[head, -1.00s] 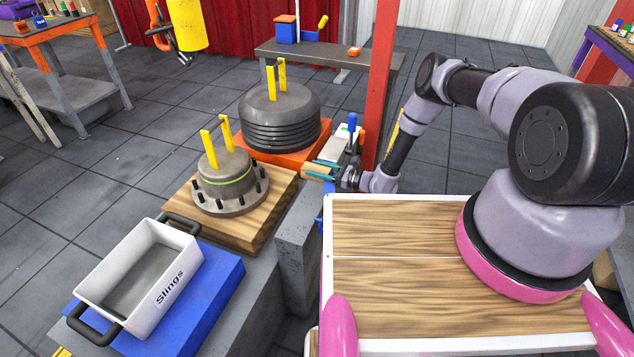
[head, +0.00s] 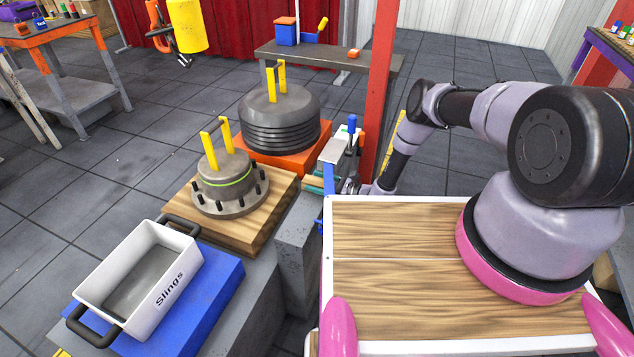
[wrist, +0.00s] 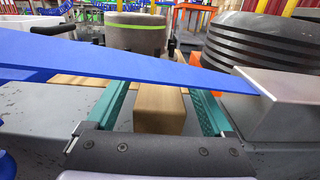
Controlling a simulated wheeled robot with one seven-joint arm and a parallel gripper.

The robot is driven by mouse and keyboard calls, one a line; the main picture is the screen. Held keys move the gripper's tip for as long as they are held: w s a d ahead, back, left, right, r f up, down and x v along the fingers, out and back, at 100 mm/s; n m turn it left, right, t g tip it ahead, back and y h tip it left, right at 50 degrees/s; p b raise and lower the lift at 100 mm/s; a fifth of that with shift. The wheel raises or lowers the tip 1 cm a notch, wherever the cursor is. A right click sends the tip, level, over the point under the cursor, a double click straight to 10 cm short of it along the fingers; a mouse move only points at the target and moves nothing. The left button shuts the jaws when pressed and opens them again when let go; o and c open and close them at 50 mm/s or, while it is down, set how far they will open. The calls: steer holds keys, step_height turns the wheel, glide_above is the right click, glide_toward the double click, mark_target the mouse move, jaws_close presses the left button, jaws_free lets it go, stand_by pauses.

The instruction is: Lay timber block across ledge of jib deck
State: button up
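The timber block (wrist: 160,108) is plain tan wood in the wrist view, lying between the two teal fingers of my gripper (wrist: 160,100). A narrow gap shows on each side of it, so the fingers stand open around it. Its near lower end is hidden by my gripper's body. In the head view my gripper (head: 313,183) is left of the red post, and the block is mostly hidden there. Grey deck surface (wrist: 40,118) lies around the block; I cannot make out the ledge's edge under it.
A blue bar (wrist: 110,68) crosses the wrist view close to my fingers. A grey block (wrist: 285,95) is close on the right. A flanged drum (head: 225,185) with yellow handles, stacked dark discs (head: 278,120), a red post (head: 381,80) and a white Slings bin (head: 165,283) stand nearby.

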steer(key=shift+d+r, duration=0.15)
steer(key=shift+d, duration=0.05)
steer(key=v, duration=1.2)
steer(key=w+r+n+g+h, duration=0.1)
steer(key=w+r+n+g, duration=0.25)
steer(key=r, duration=0.75)
steer(key=w+r+n+g, duration=0.3)
steer(key=r+n, duration=0.1)
steer(key=r, duration=0.7)
steer(key=s+d+r+n+g+h, duration=0.1)
steer(key=d+r+n+h, duration=0.15)
steer(key=r, duration=0.75)
steer(key=s+d+r+n+g+h, duration=0.1)
steer(key=s+r+n+h, duration=0.15)
steer(key=r, duration=0.75)
steer(key=s+d+r+n+t+h, duration=0.2)
steer(key=s+r, duration=0.3)
steer(key=r, duration=0.4)
steer(key=s+d+r+n+t+h, duration=0.1)
steer(key=s+d+r+n+h, duration=0.15)
steer(key=s+r, duration=0.45)
steer(key=s+d+r+t+h, duration=0.4)
steer(key=s+d+r+t, duration=0.2)
steer(key=s+r, duration=0.4)
steer(key=s+d, duration=0.1)
steer(key=s, duration=0.3)
steer(key=shift+d+n, duration=0.15)
steer(key=shift+n, duration=0.25)
